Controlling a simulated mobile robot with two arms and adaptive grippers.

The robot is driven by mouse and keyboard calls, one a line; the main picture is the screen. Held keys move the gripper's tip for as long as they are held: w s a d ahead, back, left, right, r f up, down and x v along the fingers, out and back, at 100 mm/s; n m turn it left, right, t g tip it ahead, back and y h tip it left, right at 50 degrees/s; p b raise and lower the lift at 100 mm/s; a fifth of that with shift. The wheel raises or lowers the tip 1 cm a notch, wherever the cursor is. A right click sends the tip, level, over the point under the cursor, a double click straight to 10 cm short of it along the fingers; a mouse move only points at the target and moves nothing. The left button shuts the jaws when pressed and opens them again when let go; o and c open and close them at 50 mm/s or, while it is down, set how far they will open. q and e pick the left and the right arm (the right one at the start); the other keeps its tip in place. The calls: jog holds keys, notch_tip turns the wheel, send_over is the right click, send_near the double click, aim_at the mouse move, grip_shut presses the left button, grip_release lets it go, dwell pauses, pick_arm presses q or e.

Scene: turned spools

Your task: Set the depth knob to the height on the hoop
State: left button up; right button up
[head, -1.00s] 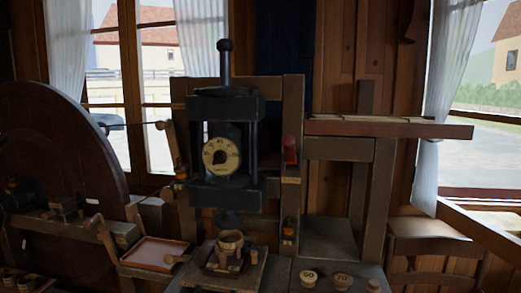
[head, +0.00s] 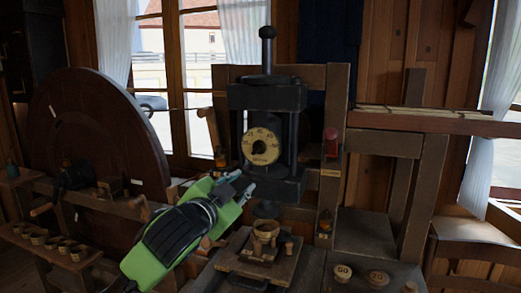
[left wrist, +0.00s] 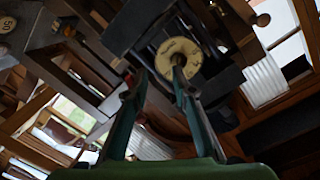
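The depth knob is a dark knob on a round cream dial (head: 261,146) with numbers, on the front of a black press (head: 267,97). The dial shows in the left wrist view too (left wrist: 180,58). A small wooden hoop (head: 266,229) sits on the press bed below the dial; any figure on it is too small to read. My left gripper (head: 241,187), on a green arm, is below and left of the dial, apart from it. In the left wrist view its two fingers (left wrist: 156,82) stand apart with nothing between them. My right gripper is not in view.
A large dark wheel (head: 100,130) stands at the left, with a rack of small cups (head: 50,243) before it. A red piece (head: 331,142) is on the frame right of the press. Round tokens marked 50 (head: 343,272) and 70 (head: 377,278) lie on the bench at front right.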

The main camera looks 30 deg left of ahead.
aim_at(257, 149)
pick_arm(q)
notch_tip(257, 149, up, 5)
jog(key=t, duration=0.1)
jog(key=p+x, duration=0.1)
jog(key=x, duration=0.3)
jog(key=p+x, duration=0.2)
jog(key=x, duration=0.2)
jog(key=a+p+x, duration=0.1)
jog(key=x, duration=0.3)
jog(key=shift+f+p, duration=0.1)
jog(key=shift+p, duration=0.2)
jog(key=shift+w+a+f, duration=0.1)
jog(key=shift+w+f, duration=0.05)
jog(key=shift+w, duration=0.45)
grip_shut()
